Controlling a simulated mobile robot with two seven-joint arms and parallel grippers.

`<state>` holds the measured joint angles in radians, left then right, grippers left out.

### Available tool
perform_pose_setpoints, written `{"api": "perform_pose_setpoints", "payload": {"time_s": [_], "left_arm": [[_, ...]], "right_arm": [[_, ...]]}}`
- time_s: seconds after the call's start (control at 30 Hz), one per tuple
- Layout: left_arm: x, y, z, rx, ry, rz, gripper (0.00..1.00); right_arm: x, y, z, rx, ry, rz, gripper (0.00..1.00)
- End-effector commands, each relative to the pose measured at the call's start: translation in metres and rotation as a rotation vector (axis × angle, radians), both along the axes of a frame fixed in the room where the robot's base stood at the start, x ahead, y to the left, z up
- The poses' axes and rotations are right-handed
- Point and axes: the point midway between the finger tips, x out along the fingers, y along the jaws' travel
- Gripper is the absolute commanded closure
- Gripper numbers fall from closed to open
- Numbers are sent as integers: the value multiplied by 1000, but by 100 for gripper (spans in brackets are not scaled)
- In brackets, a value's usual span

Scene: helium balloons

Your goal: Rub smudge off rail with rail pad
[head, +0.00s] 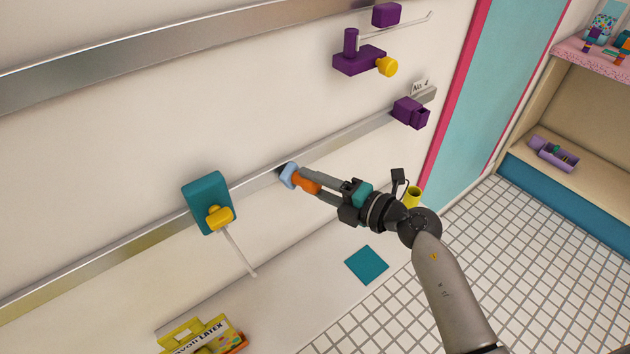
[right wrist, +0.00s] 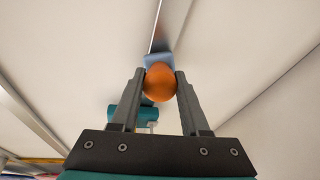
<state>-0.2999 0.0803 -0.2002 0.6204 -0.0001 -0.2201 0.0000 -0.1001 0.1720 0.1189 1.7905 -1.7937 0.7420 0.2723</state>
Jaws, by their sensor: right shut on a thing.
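The rail pad (head: 288,175) has a light blue face and an orange grip (head: 308,184). My right gripper (head: 312,186) is shut on the orange grip, which also shows between the fingers in the right wrist view (right wrist: 160,84). The blue pad (right wrist: 159,61) is at the lower metal rail (head: 345,139), and seems to touch it. A dark smudge (head: 281,168) shows on the rail right beside the pad; the pad may cover part of it. My left gripper is not in view.
A teal wall box (head: 204,192) with a yellow knob and hanging rod is left of the pad. Purple fittings (head: 360,60) are on the wall at upper right. A yellow latex box (head: 200,340) stands below. A teal square (head: 367,265) lies near the tiled floor.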

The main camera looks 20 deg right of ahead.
Motion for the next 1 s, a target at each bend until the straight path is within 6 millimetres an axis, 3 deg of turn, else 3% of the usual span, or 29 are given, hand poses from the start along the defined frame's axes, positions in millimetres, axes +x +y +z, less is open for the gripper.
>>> {"api": "perform_pose_setpoints", "payload": {"time_s": [0.6, 1.0], "left_arm": [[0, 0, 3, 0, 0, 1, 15], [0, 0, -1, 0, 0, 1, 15]], "right_arm": [[5, 1, 1, 1, 0, 0, 100], [11, -23, 0, 1, -1, -1, 100]]}}
